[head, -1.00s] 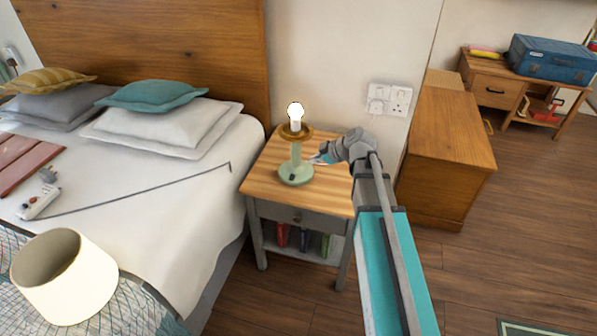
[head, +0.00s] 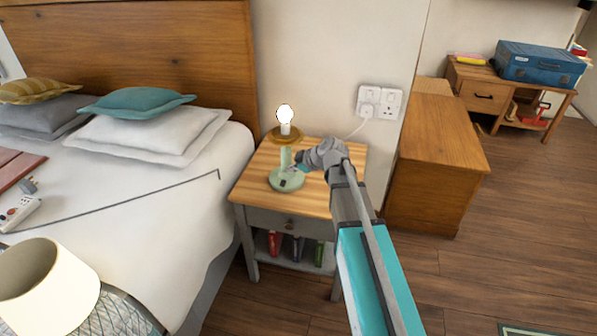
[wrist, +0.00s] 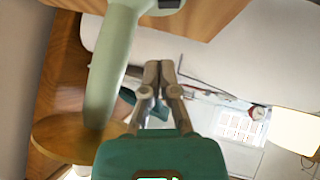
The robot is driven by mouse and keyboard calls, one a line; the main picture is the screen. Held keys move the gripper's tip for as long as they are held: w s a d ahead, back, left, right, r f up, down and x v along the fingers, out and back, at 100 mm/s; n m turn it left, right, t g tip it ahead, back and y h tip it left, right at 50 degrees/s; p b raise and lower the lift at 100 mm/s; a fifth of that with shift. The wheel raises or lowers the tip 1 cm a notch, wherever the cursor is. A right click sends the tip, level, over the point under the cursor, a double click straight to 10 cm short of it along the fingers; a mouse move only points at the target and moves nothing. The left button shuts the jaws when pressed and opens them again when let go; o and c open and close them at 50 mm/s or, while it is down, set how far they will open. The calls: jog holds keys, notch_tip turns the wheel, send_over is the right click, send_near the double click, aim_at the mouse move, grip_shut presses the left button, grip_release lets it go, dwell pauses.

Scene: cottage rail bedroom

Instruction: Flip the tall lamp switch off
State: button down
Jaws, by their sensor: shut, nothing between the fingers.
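The lamp (head: 285,158) stands upright on the bedside table (head: 335,165), with a pale green stem and round base, a brass-coloured collar and a bare, lit bulb (head: 285,113). A small dark switch (head: 283,184) shows on its base. The wrist view has the lamp upside down: the stem (wrist: 108,75) at left and a dark patch on the base, probably the switch (wrist: 170,4), at the top edge. My gripper (head: 297,168) is beside the stem, just above the base. Its fingers (wrist: 158,66) are shut and empty. I cannot tell whether they touch the lamp.
Wall sockets (head: 380,101) with a plugged-in cable are behind the table. The bed (head: 140,215) is at left, with a loose lampshade (head: 45,285) and a power strip (head: 18,212) on it. A wooden cabinet (head: 440,150) stands at right. Floor (head: 470,260) is clear at lower right.

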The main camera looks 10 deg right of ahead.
aim_at(282, 179)
jog(key=b+x, duration=0.1)
jog(key=x, duration=0.2)
jog(key=shift+w+f+b, duration=0.1)
jog(key=shift+f+b, duration=0.1)
jog(key=shift+b, duration=0.2)
jog(key=shift+w+d+f+b, duration=0.1)
jog(key=shift+w+f+b, duration=0.15)
jog(key=shift+f+b, duration=0.65)
jog(key=shift+w+d+f+b, duration=0.1)
jog(key=shift+w+f+b, duration=0.15)
jog(key=shift+f+b, duration=0.65)
